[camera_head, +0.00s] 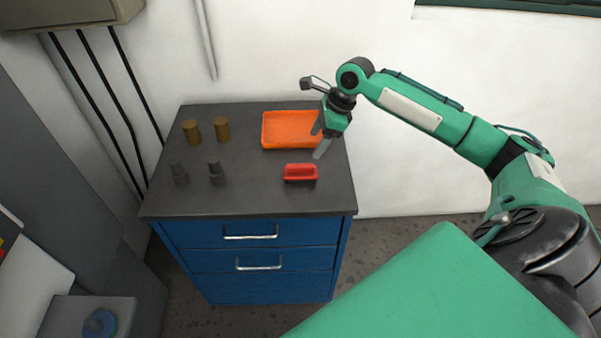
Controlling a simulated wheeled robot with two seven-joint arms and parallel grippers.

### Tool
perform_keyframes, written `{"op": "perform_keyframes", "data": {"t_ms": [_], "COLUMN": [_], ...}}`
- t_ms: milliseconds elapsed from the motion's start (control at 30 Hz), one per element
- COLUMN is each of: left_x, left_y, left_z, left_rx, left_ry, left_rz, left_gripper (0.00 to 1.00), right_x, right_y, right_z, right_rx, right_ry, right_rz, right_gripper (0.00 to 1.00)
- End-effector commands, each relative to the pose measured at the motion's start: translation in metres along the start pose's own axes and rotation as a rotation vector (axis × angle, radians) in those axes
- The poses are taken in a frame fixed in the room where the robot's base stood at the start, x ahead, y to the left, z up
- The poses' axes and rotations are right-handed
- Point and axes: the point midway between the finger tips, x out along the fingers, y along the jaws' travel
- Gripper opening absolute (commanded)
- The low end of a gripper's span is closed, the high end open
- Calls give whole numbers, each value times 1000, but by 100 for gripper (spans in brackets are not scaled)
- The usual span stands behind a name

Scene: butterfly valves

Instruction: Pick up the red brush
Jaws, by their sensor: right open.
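The red brush (300,172) lies on the dark top of the blue drawer cabinet, near its right side and just in front of an orange tray. My right gripper (319,143) is above the right end of the tray, a little behind and to the right of the brush. Its fingers are apart and hold nothing, and they point down toward the cabinet top. The brush's underside is hidden. My left gripper does not show.
The orange tray (285,131) looks empty. Two brass cylinders (207,130) and two dark grey fittings (199,174) stand on the left of the cabinet top (250,198). A wall rises behind the cabinet. The front middle of the top is clear.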

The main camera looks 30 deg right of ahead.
Motion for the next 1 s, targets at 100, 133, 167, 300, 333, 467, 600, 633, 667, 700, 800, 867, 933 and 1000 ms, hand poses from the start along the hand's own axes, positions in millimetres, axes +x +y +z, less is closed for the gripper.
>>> {"op": "perform_keyframes", "data": {"t_ms": [100, 133, 167, 300, 333, 467, 600, 633, 667, 700, 800, 867, 933, 1000], "left_x": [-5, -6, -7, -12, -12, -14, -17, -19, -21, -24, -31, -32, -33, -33], "left_y": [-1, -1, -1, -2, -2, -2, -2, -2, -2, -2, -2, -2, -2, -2], "left_z": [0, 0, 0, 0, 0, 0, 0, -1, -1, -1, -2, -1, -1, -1], "left_rx": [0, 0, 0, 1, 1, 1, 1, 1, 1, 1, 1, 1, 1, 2], "left_ry": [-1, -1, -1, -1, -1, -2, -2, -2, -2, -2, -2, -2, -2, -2], "left_rz": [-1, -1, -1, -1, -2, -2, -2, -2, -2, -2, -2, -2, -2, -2], "left_gripper": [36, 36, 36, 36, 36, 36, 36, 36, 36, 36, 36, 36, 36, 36], "right_x": [18, 24, 31, 58, 62, 77, 84, 87, 91, 97, 112, 122, 129, 132], "right_y": [1, 1, 1, 1, 0, 0, 0, 0, 0, -1, -2, -2, -2, -2], "right_z": [1, 1, 1, 1, 1, 0, 1, 2, 2, 3, 4, 3, 3, 2], "right_rx": [7, 7, 7, 5, 5, 4, 3, 4, 4, 3, 3, 3, 3, 2], "right_ry": [0, 0, 1, 1, 0, 1, 1, 1, 1, 1, 1, 1, 1, 2], "right_rz": [5, 6, 6, 4, 3, 2, 2, 3, 4, 3, 3, 3, 2, 1], "right_gripper": [69, 69, 69, 69, 69, 69, 69, 69, 69, 69, 69, 69, 69, 69]}}
